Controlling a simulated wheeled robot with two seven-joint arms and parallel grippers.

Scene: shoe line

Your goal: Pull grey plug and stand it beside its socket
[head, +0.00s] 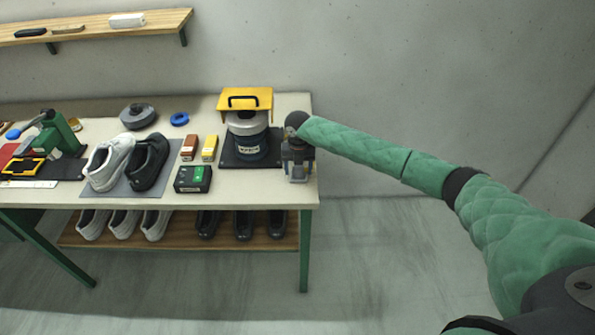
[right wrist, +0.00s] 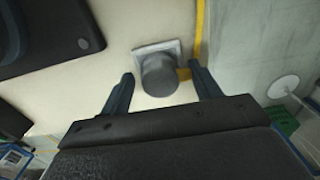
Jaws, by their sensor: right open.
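The grey plug (right wrist: 160,76) is a round, upright cylinder in the right wrist view. It stands on a pale grey square plate, its socket (right wrist: 148,49), near the table's edge. My right gripper (right wrist: 163,88) is open, with one finger on each side of the plug and a gap to both. In the head view my right gripper (head: 298,178) points down over the right end of the table and hides the plug and socket. My left gripper is in neither view.
Left of my right gripper stands a machine with a yellow top (head: 246,99) on a dark mat. A black box with green (head: 192,179), small brown (head: 189,147) and yellow (head: 210,148) blocks and a pair of shoes (head: 147,162) lie further left. Floor beyond the table's right edge is clear.

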